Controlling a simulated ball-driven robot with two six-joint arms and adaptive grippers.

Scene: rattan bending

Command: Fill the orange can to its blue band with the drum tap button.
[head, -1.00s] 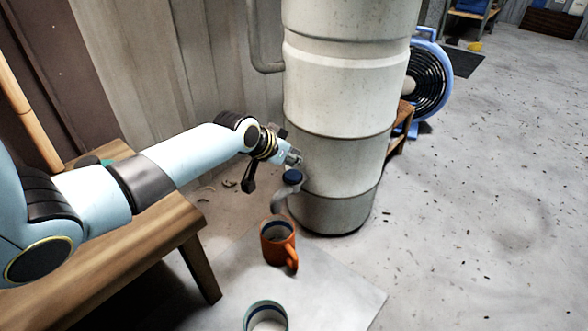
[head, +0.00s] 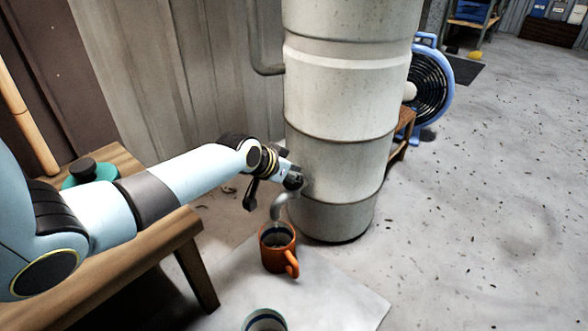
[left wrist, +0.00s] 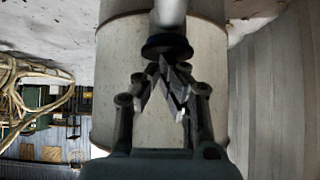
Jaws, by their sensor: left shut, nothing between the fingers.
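The orange can (head: 279,258) stands upright on a pale slab under the curved grey tap spout (head: 281,205) of the tall pale drum (head: 338,110). A dark band shows inside its rim; the inside is dark and I cannot read the water level. My left gripper (head: 294,179) is shut and empty, over the top of the tap, hiding its blue button in the head view. In the left wrist view, the dark round button (left wrist: 167,46) is just beyond the shut fingertips (left wrist: 163,62); I cannot tell whether they touch. My right gripper is not in view.
Another can (head: 265,320) is cut off at the bottom edge. A wooden bench (head: 150,235) lies under my left arm with a green, dark-topped object (head: 88,172) on it. A blue fan (head: 432,85) stands behind the drum.

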